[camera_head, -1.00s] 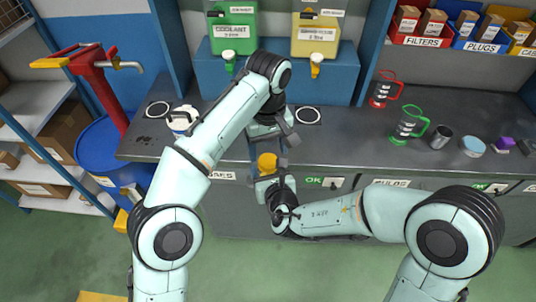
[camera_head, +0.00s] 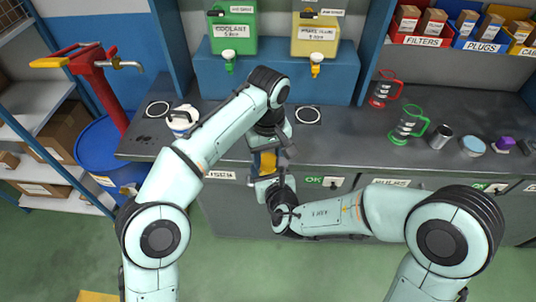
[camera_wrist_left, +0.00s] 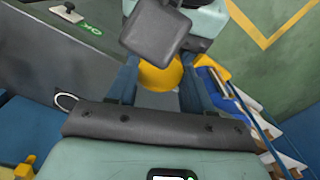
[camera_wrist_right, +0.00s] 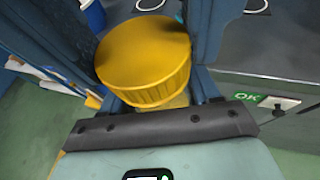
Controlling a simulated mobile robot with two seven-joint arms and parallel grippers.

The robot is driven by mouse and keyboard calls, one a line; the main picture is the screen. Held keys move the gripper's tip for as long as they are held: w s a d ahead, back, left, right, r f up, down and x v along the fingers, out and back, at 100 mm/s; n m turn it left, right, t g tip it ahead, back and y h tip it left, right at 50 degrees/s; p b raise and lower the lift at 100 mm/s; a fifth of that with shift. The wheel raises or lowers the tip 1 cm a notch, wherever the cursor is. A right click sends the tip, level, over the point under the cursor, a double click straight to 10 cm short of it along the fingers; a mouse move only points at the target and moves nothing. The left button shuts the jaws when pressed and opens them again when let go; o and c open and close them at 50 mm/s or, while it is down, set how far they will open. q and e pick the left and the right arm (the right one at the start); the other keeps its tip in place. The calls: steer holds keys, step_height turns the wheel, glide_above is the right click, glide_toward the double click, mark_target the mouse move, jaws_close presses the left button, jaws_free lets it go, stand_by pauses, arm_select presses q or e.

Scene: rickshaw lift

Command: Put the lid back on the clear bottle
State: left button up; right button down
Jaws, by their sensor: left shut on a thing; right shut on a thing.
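The yellow lid (camera_head: 267,162) is in front of the bench edge, between my two grippers. My left gripper (camera_head: 270,155) comes from above and is shut on the lid. The lid shows between its fingers in the left wrist view (camera_wrist_left: 160,76). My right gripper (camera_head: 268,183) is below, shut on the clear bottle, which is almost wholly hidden. In the right wrist view the ridged yellow lid (camera_wrist_right: 145,60) fills the middle, above the right fingers. The lid appears to be over the bottle's top; I cannot tell how firmly it is seated.
The grey bench (camera_head: 350,140) carries a white container (camera_head: 182,121), a red jug (camera_head: 385,88), a green jug (camera_head: 408,124) and a metal cup (camera_head: 441,136). Green (camera_head: 233,30) and yellow (camera_head: 316,35) dispensers stand behind. A blue drum (camera_head: 105,155) is at left. The floor is clear.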

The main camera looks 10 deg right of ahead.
arm_select(q)
steer(key=m, duration=0.6)
steer(key=o, duration=1.2)
steer(key=shift+c, duration=0.2)
steer(key=shift+r, duration=2.3)
steer(key=shift+c, duration=0.3)
